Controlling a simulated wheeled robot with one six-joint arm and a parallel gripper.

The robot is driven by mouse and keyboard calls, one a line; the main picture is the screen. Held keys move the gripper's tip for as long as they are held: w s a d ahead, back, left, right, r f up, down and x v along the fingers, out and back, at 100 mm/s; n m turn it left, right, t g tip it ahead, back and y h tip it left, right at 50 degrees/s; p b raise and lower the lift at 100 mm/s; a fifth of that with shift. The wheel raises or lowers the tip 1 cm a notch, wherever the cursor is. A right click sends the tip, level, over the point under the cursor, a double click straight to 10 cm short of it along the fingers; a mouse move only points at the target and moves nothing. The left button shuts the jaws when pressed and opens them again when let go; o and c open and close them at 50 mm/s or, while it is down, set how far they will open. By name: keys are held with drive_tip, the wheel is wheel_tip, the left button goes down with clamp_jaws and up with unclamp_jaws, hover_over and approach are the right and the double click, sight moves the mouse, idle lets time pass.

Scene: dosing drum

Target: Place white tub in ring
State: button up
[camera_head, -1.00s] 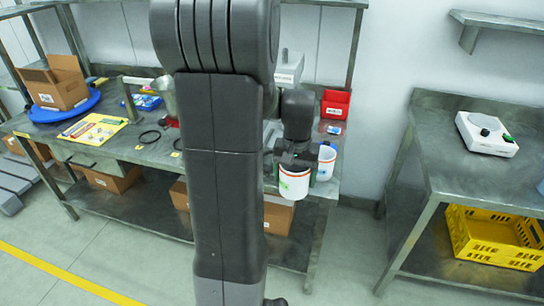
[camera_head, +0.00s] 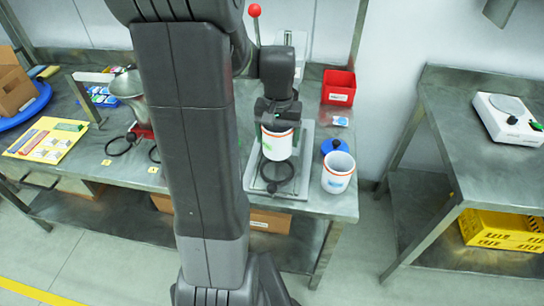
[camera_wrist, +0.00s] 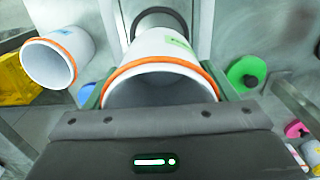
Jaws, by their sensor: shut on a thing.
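My gripper (camera_head: 278,116) is shut on a white tub (camera_head: 277,146) with an orange rim and a green label. In the head view the tub is above a metal base plate, just behind a black ring (camera_head: 275,178) on that plate. The tub's exact height above the plate is hard to tell. In the wrist view the held tub (camera_wrist: 165,52) shows its open mouth, and part of a black ring (camera_wrist: 160,17) shows beyond its far end. A second white tub (camera_head: 338,174) with an orange rim and blue label stands open to the right, apart from the held one.
A blue lid (camera_head: 334,146) lies behind the second tub. A red-knobbed lever (camera_head: 254,12) rises behind the plate (camera_head: 300,190). A red bin (camera_head: 339,86) stands at the back right. Other black rings (camera_head: 119,147) and a metal funnel (camera_head: 127,84) are to the left.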

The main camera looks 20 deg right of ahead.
wheel_tip(320, 180, down, 8)
drive_tip(key=shift+s+f, duration=0.1)
drive_tip(key=shift+f, duration=0.05)
drive_tip(key=shift+a+f, duration=0.1)
drive_tip(key=shift+f, duration=0.1)
drive_tip(key=shift+c, duration=0.8)
drive_tip(key=o, duration=1.1)
drive_tip(key=shift+r, duration=0.1)
wheel_tip(320, 180, up, 12)
drive_tip(key=shift+f, duration=0.1)
